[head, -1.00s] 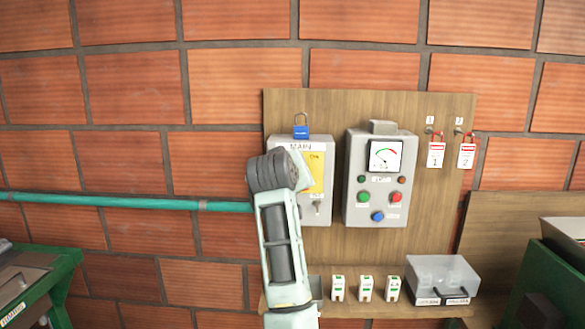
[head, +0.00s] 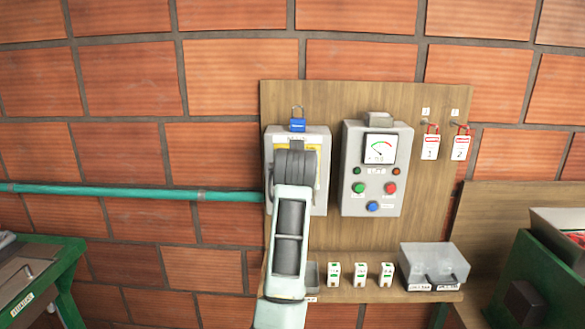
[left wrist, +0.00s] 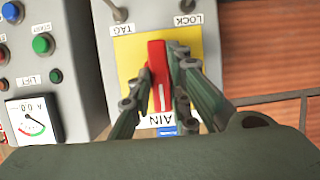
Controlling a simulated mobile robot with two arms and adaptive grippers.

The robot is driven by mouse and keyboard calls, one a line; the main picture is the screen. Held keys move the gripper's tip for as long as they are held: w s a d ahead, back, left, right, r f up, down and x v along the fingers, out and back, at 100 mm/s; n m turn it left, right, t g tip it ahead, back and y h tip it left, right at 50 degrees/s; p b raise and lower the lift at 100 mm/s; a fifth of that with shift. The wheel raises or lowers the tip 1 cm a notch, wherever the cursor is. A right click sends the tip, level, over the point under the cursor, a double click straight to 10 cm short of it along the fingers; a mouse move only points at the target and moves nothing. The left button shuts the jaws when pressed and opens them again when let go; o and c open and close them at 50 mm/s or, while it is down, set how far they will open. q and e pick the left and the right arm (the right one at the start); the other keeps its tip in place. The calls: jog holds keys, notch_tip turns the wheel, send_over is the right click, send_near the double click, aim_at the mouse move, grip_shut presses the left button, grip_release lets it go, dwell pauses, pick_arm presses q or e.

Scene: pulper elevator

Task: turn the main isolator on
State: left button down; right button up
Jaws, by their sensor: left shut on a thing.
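The main isolator box (head: 322,150) is a grey box with a yellow plate, on a wooden board on the brick wall. In the left wrist view, which shows the panel upside down, its red handle (left wrist: 158,62) stands lengthwise in the picture over the yellow plate (left wrist: 128,60), its white line towards the MAIN label. My left gripper (left wrist: 160,78) is shut on the red handle, one finger on each side. In the head view my left wrist covers the middle of the box and hides the handle and fingers. My right gripper is not in view.
A blue padlock (head: 297,125) hangs at the top of the box. A control box (head: 376,190) with a meter and buttons is close on the right. A green pipe (head: 130,192) runs in from the left.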

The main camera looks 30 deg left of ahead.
pick_arm(q)
jog(key=shift+a+f, duration=0.1)
jog(key=shift+f, duration=0.05)
jog(key=c, duration=2)
grip_release()
jog(key=o, duration=0.4)
jog(key=shift+s+a, duration=0.1)
jog(key=shift+c, duration=0.2)
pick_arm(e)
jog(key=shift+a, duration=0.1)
pick_arm(q)
jog(key=v, duration=1.2)
jog(key=shift+r, duration=0.25)
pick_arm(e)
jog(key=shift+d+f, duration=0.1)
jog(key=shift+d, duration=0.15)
pick_arm(q)
jog(key=shift+a, duration=0.1)
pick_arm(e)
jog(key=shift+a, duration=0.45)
